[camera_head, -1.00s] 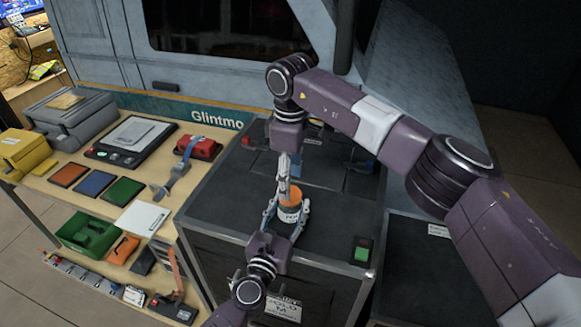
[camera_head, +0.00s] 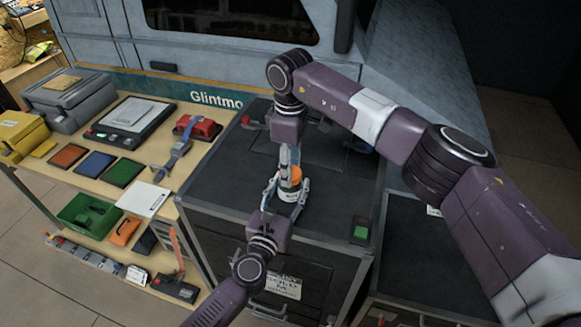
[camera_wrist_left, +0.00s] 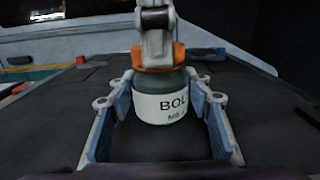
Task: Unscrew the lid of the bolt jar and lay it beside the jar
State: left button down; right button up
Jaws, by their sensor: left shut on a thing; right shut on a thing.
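The bolt jar (camera_head: 288,196) stands upright on the dark top of the black cabinet (camera_head: 235,185). Its white label shows "BOL" in the left wrist view (camera_wrist_left: 163,108). The orange lid (camera_head: 296,175) sits on top of the jar; in the left wrist view its rim (camera_wrist_left: 180,58) shows at the jar's mouth. My left gripper (camera_head: 287,189) is shut on the jar body from the near side, a finger on each side. My right gripper (camera_head: 290,167) points down from above and is shut on the lid, hiding part of it.
A small box with a green face (camera_head: 361,231) stands at the cabinet's right front corner. The cabinet top is clear on both sides of the jar. To the left is a wooden table with a red device (camera_head: 198,128), coloured pads (camera_head: 95,163) and a green bin (camera_head: 90,212).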

jog(key=n, duration=0.6)
jog(key=shift+n, duration=0.4)
jog(key=n, duration=0.4)
jog(key=shift+w+n, duration=0.1)
jog(key=shift+n, duration=0.3)
jog(key=n, duration=0.3)
jog(key=shift+r, duration=0.1)
jog(key=n, duration=0.6)
jog(key=shift+n, duration=0.4)
jog(key=n, duration=0.7)
jog(key=shift+n, duration=0.4)
jog(key=n, duration=0.6)
jog(key=shift+n, duration=0.3)
jog(key=n, duration=1.2)
jog(key=shift+r+n, duration=0.1)
jog(key=shift+n, duration=0.3)
jog(key=n, duration=0.5)
jog(key=shift+r, duration=0.2)
